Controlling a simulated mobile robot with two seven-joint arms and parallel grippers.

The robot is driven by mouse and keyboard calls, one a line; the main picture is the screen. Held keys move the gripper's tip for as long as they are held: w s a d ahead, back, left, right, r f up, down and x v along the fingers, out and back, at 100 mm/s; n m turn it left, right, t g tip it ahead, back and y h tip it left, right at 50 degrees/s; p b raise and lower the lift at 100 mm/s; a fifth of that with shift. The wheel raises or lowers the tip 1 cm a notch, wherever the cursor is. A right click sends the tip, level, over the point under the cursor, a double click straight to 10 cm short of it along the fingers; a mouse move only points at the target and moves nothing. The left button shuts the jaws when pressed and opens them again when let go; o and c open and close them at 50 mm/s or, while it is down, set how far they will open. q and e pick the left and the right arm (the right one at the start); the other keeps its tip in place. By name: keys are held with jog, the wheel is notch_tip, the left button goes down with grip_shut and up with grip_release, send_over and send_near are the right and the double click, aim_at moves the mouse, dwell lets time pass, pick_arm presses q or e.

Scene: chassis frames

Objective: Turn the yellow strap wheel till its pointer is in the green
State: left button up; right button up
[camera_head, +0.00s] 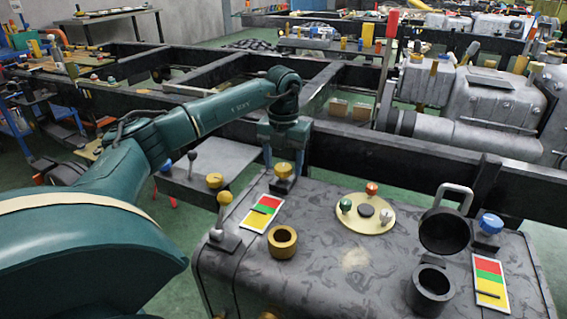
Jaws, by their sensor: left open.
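The yellow strap wheel (284,169) sits on a dark block at the far left corner of the dark tank top. My left gripper (284,163) comes down from above, open, with its fingers at either side of the wheel; whether they touch it I cannot tell. In front of the wheel lies a small coloured scale card (268,201) with red and yellow fields clearly visible. My right gripper is not in view.
A yellow-knobbed lever (224,198) and a brass ring (283,242) stand near the card. Further right are a round plate (366,213), an open black filler cap (444,231), a blue knob (491,223) and a second scale card (487,265). A chassis rail runs behind.

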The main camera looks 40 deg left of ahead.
pick_arm(q)
jog(key=c, duration=1)
jog(key=shift+r+m+p, duration=0.15)
jog(key=shift+m+p, duration=0.15)
jog(key=shift+p, duration=0.25)
jog(key=shift+r+p, duration=0.1)
jog(key=shift+p, duration=0.25)
jog(key=shift+m+p, duration=0.4)
jog(key=shift+m, duration=0.1)
jog(key=shift+m+p, duration=1.1)
jog(key=shift+p, duration=0.15)
jog(key=shift+m+p, duration=0.8)
jog(key=shift+m, duration=0.1)
jog(key=shift+m+p, duration=0.35)
jog(key=shift+m, duration=0.25)
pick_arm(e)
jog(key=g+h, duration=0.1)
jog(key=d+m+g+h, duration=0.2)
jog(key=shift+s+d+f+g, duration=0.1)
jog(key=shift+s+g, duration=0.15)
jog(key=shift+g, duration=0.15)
pick_arm(q)
jog(key=shift+f, duration=0.2)
